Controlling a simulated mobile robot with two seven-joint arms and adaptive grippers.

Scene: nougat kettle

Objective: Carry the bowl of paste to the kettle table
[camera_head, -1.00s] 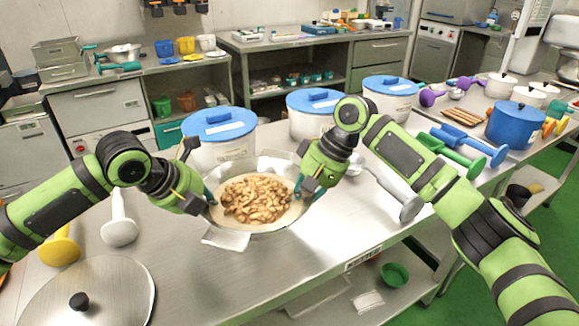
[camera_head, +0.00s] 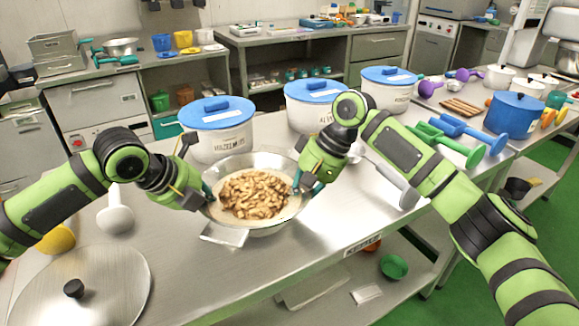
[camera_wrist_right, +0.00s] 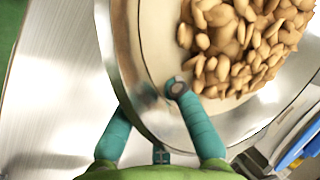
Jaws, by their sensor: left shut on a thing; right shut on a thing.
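The metal bowl (camera_head: 252,229) holds pale paste (camera_head: 226,212) with a heap of brown nuts on top. It is upright over the steel table (camera_head: 300,245); I cannot tell if its base touches. My left gripper (camera_head: 206,195) is shut on the bowl's left rim. My right gripper (camera_head: 306,185) is shut on its right rim. In the right wrist view, the teal fingers of my right gripper (camera_wrist_right: 155,108) straddle the bowl's wall (camera_wrist_right: 122,60), one inside and one outside. No kettle can be clearly made out.
White tubs with blue lids, like the left one (camera_head: 217,130), stand behind the bowl. A round metal lid (camera_head: 110,285) lies front left. Green and blue scoops (camera_head: 465,135) and a blue pot (camera_head: 514,115) are at right. Green floor (camera_head: 545,240) shows beyond the table.

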